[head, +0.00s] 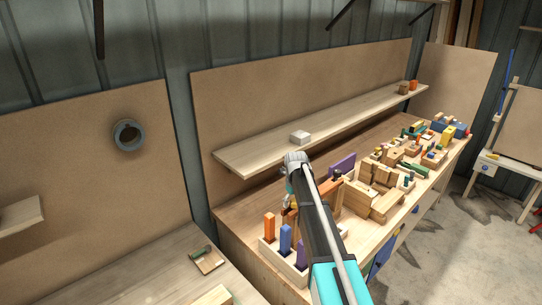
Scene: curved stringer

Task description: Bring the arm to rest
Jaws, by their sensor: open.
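My arm rises from the bottom edge, with a teal lower part and a dark link, to a grey joint over the workbench (243,212). My gripper (289,203) hangs below that joint, small and partly hidden by the arm link. It is open, and I see nothing held in it. It is above or behind a wooden holder (270,249) with an orange, a blue and a purple block standing in it; the exact gap cannot be told.
Wooden blocks (384,204) and several coloured toys crowd the bench to the right. A shelf (246,156) above it carries a white block (300,137). Another bench with a small green-edged wooden piece (207,260) is at lower left.

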